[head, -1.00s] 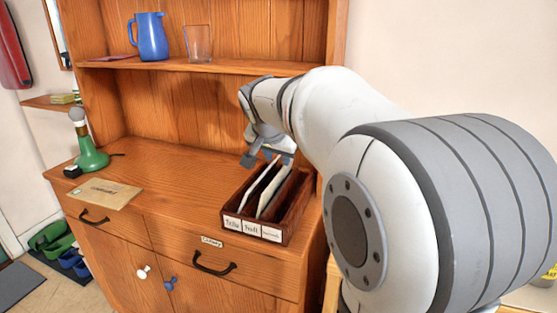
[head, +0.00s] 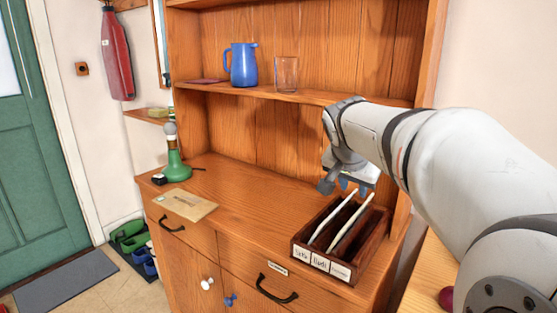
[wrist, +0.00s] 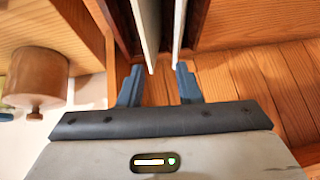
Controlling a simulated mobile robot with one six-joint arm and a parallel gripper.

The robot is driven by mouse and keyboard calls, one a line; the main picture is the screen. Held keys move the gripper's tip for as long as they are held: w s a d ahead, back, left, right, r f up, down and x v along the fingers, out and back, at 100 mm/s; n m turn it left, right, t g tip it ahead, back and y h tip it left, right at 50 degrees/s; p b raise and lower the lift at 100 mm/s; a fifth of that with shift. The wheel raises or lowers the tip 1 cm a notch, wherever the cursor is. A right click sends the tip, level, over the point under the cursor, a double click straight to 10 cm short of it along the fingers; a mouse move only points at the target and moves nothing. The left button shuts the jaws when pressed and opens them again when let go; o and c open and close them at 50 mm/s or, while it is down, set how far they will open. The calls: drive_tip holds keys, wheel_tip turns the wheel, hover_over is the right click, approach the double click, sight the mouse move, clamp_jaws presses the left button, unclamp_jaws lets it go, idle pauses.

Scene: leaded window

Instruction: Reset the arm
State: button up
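My gripper (head: 346,184) hangs above the back of the dark wooden letter rack (head: 336,268) on the dresser top. In the wrist view its two blue-grey fingers (wrist: 160,85) stand apart, with nothing held between them. Two pale envelopes stand upright in the rack: a left one (head: 340,218) and a right one (head: 352,232). In the wrist view the envelopes' edges (wrist: 147,30) lie just beyond the fingertips and look apart from them. My arm reaches in from the right of the head view.
A brown envelope (head: 186,205) lies flat on the dresser top (head: 240,190), near a green lamp-like object (head: 177,165). A blue jug (head: 242,65) and a glass (head: 286,73) stand on the shelf above. The middle of the dresser top is clear.

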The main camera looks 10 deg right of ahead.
drive_tip(key=s+a+n+g+y+p, duration=0.1)
drive_tip(key=s+a+n+p, duration=0.2)
drive_tip(key=s, duration=0.4)
drive_tip(key=s+a+f+n+g+y+p, duration=0.1)
drive_tip(key=s+a+n+p, duration=0.2)
drive_tip(key=s+p, duration=0.3)
drive_tip(key=s+a+f+n+g+y+p, duration=0.1)
drive_tip(key=s+a+n+y+p, duration=0.1)
drive_tip(key=s+p, duration=0.3)
drive_tip(key=s+a+n, duration=0.1)
drive_tip(key=s, duration=0.2)
drive_tip(key=shift+s+f, duration=0.2)
drive_tip(key=shift+s, duration=0.15)
